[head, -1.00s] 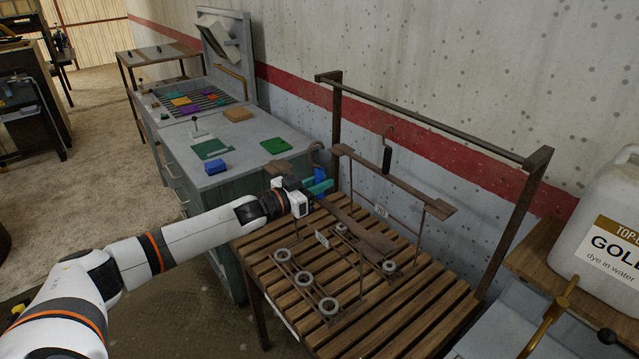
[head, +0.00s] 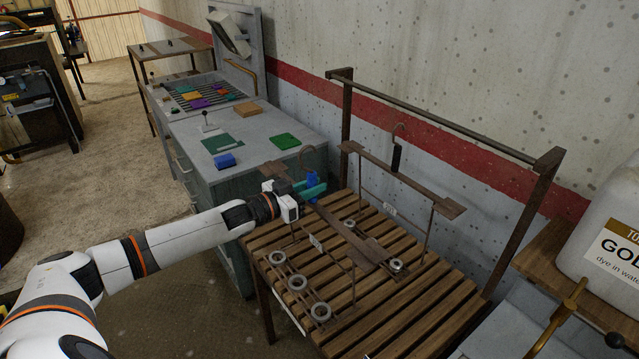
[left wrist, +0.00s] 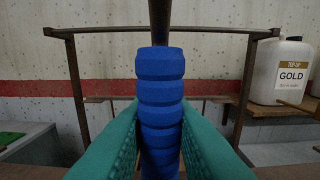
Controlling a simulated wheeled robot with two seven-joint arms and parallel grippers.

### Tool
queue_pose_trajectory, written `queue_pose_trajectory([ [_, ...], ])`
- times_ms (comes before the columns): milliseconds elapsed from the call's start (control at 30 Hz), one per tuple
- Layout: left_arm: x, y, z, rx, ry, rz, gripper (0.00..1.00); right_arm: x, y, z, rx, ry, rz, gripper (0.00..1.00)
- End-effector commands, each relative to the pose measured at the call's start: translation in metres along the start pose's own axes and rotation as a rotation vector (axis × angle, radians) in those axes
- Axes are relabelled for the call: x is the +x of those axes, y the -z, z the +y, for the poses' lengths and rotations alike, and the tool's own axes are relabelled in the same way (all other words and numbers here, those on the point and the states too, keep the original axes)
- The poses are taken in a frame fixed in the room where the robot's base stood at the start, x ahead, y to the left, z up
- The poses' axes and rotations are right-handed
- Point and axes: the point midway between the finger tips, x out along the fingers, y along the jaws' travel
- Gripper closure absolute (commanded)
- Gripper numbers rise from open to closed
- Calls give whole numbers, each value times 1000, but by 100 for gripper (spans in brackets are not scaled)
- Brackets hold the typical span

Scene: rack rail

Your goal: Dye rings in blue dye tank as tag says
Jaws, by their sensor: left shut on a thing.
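My left gripper (head: 311,189) has teal fingers shut on the blue ribbed grip (left wrist: 160,110) of a brown hooked rack. The rack's bar (head: 345,230) slopes over the slatted table, with thin rods hanging below it. A white tag (head: 316,242) hangs on this rack. The tags' writing is too small to read. My right gripper and a blue dye tank are not in view.
The slatted table (head: 430,325) has bare slats at front right. A metal frame (head: 440,115) rises behind it. A grey cabinet (head: 255,165) with coloured blocks stands left. A white jug labelled GOLD (head: 610,225) stands on a wooden shelf at right.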

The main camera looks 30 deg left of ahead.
Motion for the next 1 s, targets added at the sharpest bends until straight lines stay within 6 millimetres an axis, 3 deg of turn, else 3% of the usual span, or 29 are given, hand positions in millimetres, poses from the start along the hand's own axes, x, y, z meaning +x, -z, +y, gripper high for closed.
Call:
queue_pose_trajectory([
  [500,-37,-3,0,1,1,-3,100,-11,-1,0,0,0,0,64],
  [867,-42,-3,0,2,1,-5,100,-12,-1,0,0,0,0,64],
  [900,-42,-3,0,2,1,-5,85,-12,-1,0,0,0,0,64],
  [1000,-41,-3,0,2,1,-5,100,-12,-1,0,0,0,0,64],
])
